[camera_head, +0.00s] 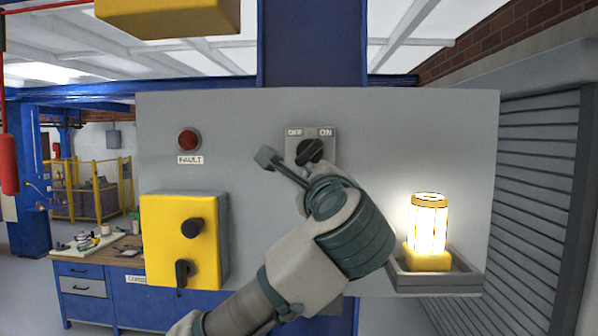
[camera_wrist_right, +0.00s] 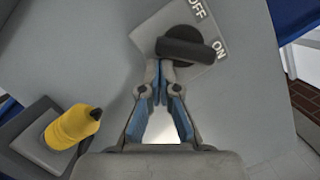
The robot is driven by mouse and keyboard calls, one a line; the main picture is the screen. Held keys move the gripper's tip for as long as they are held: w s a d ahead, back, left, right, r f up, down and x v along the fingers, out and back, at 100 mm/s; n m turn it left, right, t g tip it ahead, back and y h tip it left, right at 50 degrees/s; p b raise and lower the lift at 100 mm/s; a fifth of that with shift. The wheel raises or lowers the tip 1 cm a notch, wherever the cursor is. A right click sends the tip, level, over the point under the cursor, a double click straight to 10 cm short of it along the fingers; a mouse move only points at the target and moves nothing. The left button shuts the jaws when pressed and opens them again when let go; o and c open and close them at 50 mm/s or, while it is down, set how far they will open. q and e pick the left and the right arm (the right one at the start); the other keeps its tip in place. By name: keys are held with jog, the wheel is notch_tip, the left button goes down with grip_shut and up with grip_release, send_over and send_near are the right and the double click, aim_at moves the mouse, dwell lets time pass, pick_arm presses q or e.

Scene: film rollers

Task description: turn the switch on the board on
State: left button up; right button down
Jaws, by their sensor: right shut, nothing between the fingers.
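The grey board (camera_head: 400,120) fills the middle of the head view. Its black rotary switch (camera_head: 309,152) sits on a plate marked OFF and ON, and its handle points up and right, toward ON. In the right wrist view the handle (camera_wrist_right: 190,50) also has one end by the ON label. My right gripper (camera_wrist_right: 160,70) is shut and empty, its fingertips close to the handle; I cannot tell whether they touch. In the head view my right arm covers the board below the switch. My left gripper is not in view.
A glowing lamp (camera_head: 429,225) stands in a grey tray (camera_head: 440,283) at the board's lower right. A dark red FAULT light (camera_head: 188,139) and a yellow box (camera_head: 178,258) with black knobs are on the left. The right wrist view shows a yellow, black-tipped object (camera_wrist_right: 72,127).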

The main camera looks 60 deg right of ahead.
jog(key=shift+w+d+f, duration=0.15)
jog(key=shift+w+d, duration=0.05)
jog(key=shift+a, duration=0.25)
dwell(0.3)
jog(key=shift+d, duration=0.1)
